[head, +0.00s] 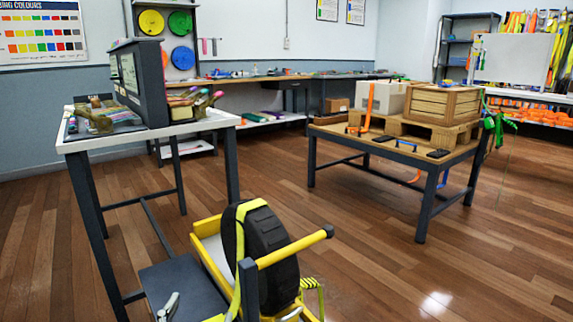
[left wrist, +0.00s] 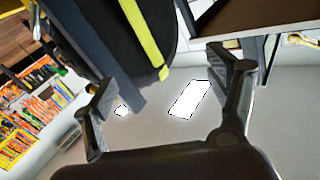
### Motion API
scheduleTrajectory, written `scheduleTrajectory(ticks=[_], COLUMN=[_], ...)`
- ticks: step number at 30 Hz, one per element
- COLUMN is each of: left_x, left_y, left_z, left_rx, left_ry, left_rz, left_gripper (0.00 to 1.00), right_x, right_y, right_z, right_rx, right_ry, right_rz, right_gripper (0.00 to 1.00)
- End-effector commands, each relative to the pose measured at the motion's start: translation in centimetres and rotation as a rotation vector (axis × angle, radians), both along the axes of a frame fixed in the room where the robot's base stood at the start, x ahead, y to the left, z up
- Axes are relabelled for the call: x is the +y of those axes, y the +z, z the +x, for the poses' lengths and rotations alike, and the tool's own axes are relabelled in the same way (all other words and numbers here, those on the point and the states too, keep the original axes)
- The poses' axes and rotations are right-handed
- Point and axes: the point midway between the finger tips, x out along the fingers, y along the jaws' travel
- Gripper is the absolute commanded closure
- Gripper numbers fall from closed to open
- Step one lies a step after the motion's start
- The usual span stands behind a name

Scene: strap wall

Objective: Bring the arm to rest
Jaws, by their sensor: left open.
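My left gripper (left wrist: 157,72) is open in the left wrist view, with its two dark fingers spread wide and nothing between them. Beyond the fingers are a black tyre (left wrist: 112,28) with a yellow strap (left wrist: 140,32) over it and a dark post (left wrist: 92,50). In the head view the tyre (head: 270,255) stands upright in a yellow frame (head: 213,258) at the bottom centre, with the yellow strap (head: 240,240) round it. I cannot clearly make out my left gripper in the head view. My right gripper is in neither view.
A white-topped table (head: 150,135) with a dark upright panel stands at the left. A wooden table (head: 400,152) with a pallet and crate (head: 440,103) stands at the right.

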Motion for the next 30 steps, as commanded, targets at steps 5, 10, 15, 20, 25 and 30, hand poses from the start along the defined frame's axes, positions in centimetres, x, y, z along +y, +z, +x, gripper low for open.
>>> scheduleTrajectory(ticks=[5, 10, 15, 20, 25, 30], left_x=[4.0, 4.8, 4.5, 4.0, 3.9, 3.8], left_y=[-11.3, -17.6, -20.9, -21.7, -22.9, -24.4], left_z=[-6.6, -14.1, -20.9, -24.9, -23.8, -23.4], left_rx=[0.49, 0.846, 1.114, 1.276, 1.291, 1.315], left_ry=[0.146, 0.164, 0.131, 0.092, 0.094, 0.093], left_rz=[-0.042, -0.046, -0.045, -0.04, -0.037, -0.032], left_gripper=[0.2, 0.2, 0.2, 0.2, 0.2, 0.2], right_x=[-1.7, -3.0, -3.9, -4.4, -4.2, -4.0], right_y=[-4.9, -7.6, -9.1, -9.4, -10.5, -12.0], right_z=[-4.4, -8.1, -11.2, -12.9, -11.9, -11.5], right_rx=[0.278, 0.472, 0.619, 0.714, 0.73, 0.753], right_ry=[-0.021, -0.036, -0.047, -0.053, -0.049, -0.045], right_rz=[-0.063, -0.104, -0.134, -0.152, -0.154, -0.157], right_gripper=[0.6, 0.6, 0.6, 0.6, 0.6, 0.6])
